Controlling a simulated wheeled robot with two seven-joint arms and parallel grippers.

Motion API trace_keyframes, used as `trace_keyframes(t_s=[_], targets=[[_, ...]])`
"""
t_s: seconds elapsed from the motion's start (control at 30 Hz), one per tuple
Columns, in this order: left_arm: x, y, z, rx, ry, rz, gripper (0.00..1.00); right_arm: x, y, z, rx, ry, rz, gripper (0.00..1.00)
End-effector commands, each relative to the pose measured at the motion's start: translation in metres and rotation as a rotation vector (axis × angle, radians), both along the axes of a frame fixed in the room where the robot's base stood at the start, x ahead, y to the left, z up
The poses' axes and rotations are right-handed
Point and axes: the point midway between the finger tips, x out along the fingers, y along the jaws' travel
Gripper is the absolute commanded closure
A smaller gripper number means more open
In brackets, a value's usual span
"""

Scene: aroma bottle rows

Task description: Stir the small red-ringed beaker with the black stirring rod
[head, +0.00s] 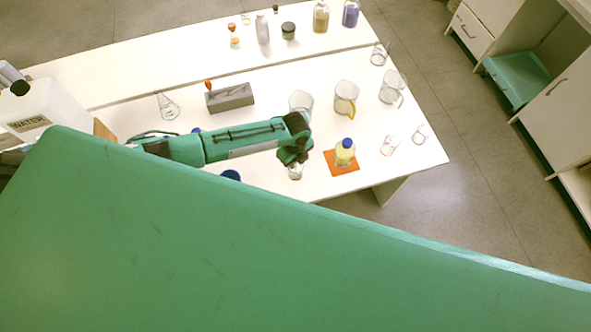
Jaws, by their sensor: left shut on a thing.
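My left gripper (291,158) reaches in from the left above the front part of the white table. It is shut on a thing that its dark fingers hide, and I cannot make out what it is. A small clear glass vessel (295,173) shows just below the fingers, partly covered by them. Two small clear beakers with faint reddish marks, one (389,144) and another (419,134), stand at the table's right end. I cannot tell which beaker is the red-ringed one. No black stirring rod can be made out. My right gripper is not in view.
A yellow bottle with a blue cap (345,153) stands on an orange mat (330,165) right of the gripper. Larger beakers (346,97) stand behind. A grey block (230,97) with an orange-topped item lies farther left. A large green surface fills the foreground.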

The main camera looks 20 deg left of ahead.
Motion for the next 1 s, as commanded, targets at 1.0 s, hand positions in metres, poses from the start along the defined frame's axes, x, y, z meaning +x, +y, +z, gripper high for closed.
trace_keyframes(t_s=[1.0], targets=[[0.0, 0.0, 0.063, -0.001, -0.001, 0.0, 0.99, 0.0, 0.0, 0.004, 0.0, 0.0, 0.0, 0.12]])
